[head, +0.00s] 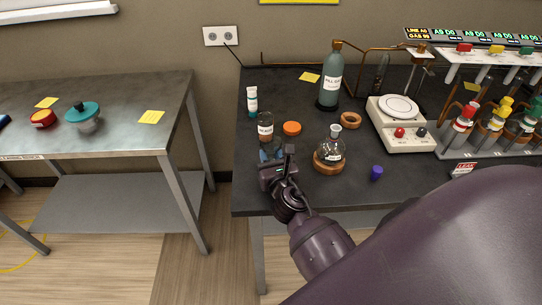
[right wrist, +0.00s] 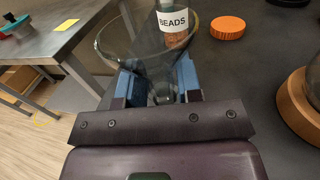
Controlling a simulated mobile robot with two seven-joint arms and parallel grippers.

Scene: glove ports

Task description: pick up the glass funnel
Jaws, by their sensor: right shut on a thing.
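The clear glass funnel (right wrist: 115,45) shows in the right wrist view, its wide rim tilted up and to the left. My right gripper (right wrist: 158,82) has its blue fingers shut on the lower part of the funnel. In the head view my right gripper (head: 271,155) is at the left front part of the dark bench, just in front of the beads bottle. The funnel is too clear and small to make out there. My left gripper is not in view.
The beads bottle (head: 265,127) stands right behind the funnel, with an orange lid (head: 292,128) beside it. A round flask (head: 331,152) on a cork ring, a purple stopper (head: 376,173) and a hotplate (head: 405,135) are to the right. A metal table (head: 100,145) stands left, across a gap.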

